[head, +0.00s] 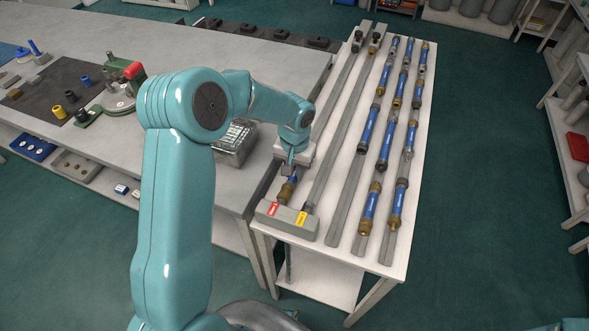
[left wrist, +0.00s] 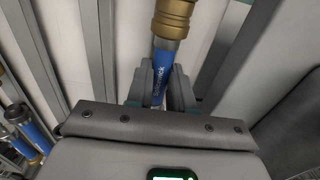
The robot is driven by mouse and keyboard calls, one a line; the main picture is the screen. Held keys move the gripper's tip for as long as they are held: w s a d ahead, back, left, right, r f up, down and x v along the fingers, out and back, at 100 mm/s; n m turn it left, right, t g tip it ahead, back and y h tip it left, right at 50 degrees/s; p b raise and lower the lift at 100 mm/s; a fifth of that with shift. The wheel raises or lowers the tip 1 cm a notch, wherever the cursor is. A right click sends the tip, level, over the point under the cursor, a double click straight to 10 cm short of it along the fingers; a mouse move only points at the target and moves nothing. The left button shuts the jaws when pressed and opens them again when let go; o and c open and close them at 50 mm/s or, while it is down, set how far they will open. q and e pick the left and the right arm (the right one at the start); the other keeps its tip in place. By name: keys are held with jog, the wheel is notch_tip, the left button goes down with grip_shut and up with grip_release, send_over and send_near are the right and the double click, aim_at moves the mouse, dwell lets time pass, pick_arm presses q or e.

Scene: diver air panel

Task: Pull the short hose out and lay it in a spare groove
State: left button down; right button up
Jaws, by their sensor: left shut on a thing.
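My left gripper (head: 290,172) is shut on a short blue hose with brass ends, over the left side of a white table. The hose's near brass end (head: 286,193) shows close to a grey block (head: 287,222) with a red and a yellow tag; I cannot tell whether it is seated there. In the left wrist view the blue hose (left wrist: 161,72) lies between the fingers (left wrist: 160,92), its brass end (left wrist: 173,18) at the top. My gripper hides the rest of the hose. Long grey grooved rails run along the table; one rail (head: 327,172) shows a long bare stretch. My right gripper is not in view.
Several other blue hoses (head: 388,143) lie on the rails to the right. Another rail's near part (head: 345,210) is bare. Open floor lies right of the table.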

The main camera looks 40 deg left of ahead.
pick_arm(q)
jog(key=shift+w, duration=0.1)
jog(key=shift+w+a+p, duration=0.25)
jog(key=shift+w+p, duration=0.05)
jog(key=shift+w, duration=0.8)
jog(key=shift+w, duration=0.1)
jog(key=shift+r, duration=0.1)
